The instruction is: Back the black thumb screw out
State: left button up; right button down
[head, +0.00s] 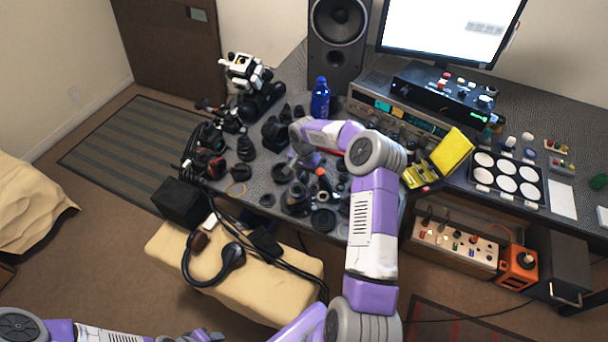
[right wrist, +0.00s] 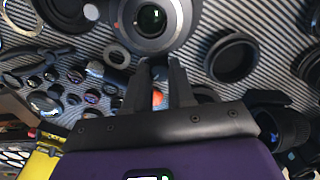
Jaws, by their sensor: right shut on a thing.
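In the right wrist view a large lens (right wrist: 152,22) lies at the top, with a grey rim and a greenish glass centre. My right gripper (right wrist: 159,68) reaches its lower rim with two black fingers. A small dark piece sits between the fingertips, at the lens edge; it appears to be the black thumb screw (right wrist: 158,73), mostly hidden by the fingers. The jaws are shut on it. In the head view my right gripper (head: 293,163) is small and partly hidden by its own arm, over the crowded desk.
Loose rings, caps and lenses crowd the desk around the lens, including a black ring (right wrist: 231,57) and a grey ring (right wrist: 116,54). A blue bottle (head: 320,98), a speaker (head: 338,35) and a yellow case (head: 452,150) stand nearby. Little desk is bare here.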

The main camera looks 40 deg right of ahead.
jog(key=n, duration=0.3)
jog(key=shift+n, duration=2.3)
jog(key=c, duration=0.9)
grip_release()
jog(key=shift+c, duration=0.2)
